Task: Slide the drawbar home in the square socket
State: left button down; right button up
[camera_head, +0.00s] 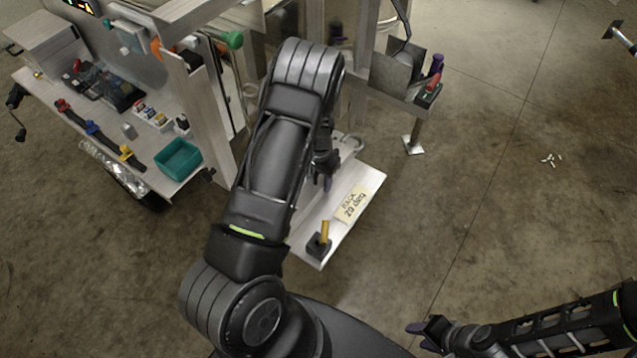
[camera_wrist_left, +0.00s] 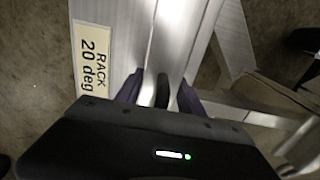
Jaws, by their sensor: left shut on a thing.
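My left gripper (camera_head: 325,182) hangs over the silvery plate (camera_head: 372,183) and is mostly hidden behind my own arm in the head view. In the left wrist view its purple fingers (camera_wrist_left: 162,90) are shut on a dark upright piece (camera_wrist_left: 163,84), apparently the drawbar's grip. A pale aluminium bar (camera_wrist_left: 178,40) runs up from there. I cannot tell where the drawbar ends, and no square socket can be made out. My right gripper (camera_head: 424,335) is low in the head view, empty, its purple fingertips apart.
A label (camera_head: 354,205) reading "RACK 20 deg" lies on the plate, near a black block with a yellow peg (camera_head: 324,231). A bench with a teal bin (camera_head: 178,158) stands left. A bracket with a red-and-purple tool (camera_head: 434,80) is right. Floor on the right is mostly clear.

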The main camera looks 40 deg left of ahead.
pick_arm(q)
jog(key=shift+r, duration=0.15)
notch_tip(320, 180, up, 10)
jog(key=shift+f+b, duration=0.1)
jog(key=shift+b, duration=0.3)
dwell(0.6)
